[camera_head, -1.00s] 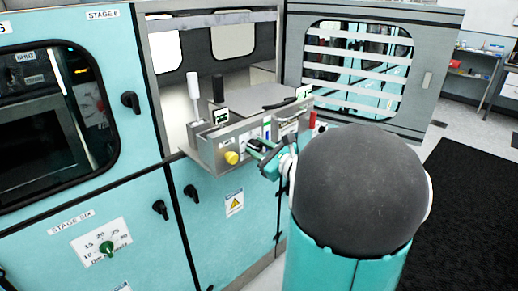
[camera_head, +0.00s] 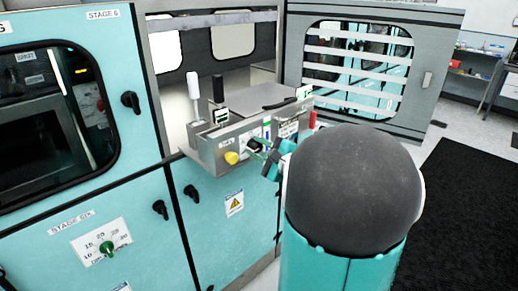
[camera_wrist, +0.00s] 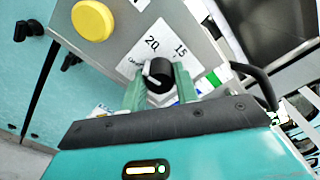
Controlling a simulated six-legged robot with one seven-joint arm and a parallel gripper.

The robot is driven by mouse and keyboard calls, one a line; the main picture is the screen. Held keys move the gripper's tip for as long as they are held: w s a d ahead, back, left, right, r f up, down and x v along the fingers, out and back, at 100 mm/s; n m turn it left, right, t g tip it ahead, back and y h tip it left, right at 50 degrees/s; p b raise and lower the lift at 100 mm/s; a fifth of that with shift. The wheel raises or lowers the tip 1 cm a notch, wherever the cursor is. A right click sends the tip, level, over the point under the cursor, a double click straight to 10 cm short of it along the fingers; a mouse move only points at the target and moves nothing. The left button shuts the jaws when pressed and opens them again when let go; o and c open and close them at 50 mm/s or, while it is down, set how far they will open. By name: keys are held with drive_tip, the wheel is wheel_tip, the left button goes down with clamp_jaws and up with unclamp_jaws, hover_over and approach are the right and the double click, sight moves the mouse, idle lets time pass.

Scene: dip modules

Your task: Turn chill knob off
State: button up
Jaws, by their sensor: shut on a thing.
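The chill knob (camera_wrist: 159,74) is a black round knob with a white pointer. It sits on a white dial label (camera_wrist: 165,42) printed with 15 and 20. My gripper (camera_wrist: 160,88) has its two green fingers on either side of the knob, shut on it, in the wrist view. In the head view my gripper (camera_head: 258,153) is at the front of the grey control box (camera_head: 213,153), and the knob (camera_head: 254,144) shows as a small dark shape by the fingertips. Part of the label is hidden by the fingers.
A yellow button (camera_wrist: 93,20) is close to the knob; it also shows in the head view (camera_head: 231,157). A white-handled lever (camera_head: 194,88) stands on the box. An open slatted door (camera_head: 427,82) is to the right. Dark matting (camera_head: 460,190) covers the floor at right.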

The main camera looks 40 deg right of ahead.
drive_tip(key=shift+n, duration=2.3)
drive_tip(key=o, duration=1)
drive_tip(key=s, duration=1.3)
drive_tip(key=shift+s+d, duration=0.2)
drive_tip(key=shift+s, duration=0.2)
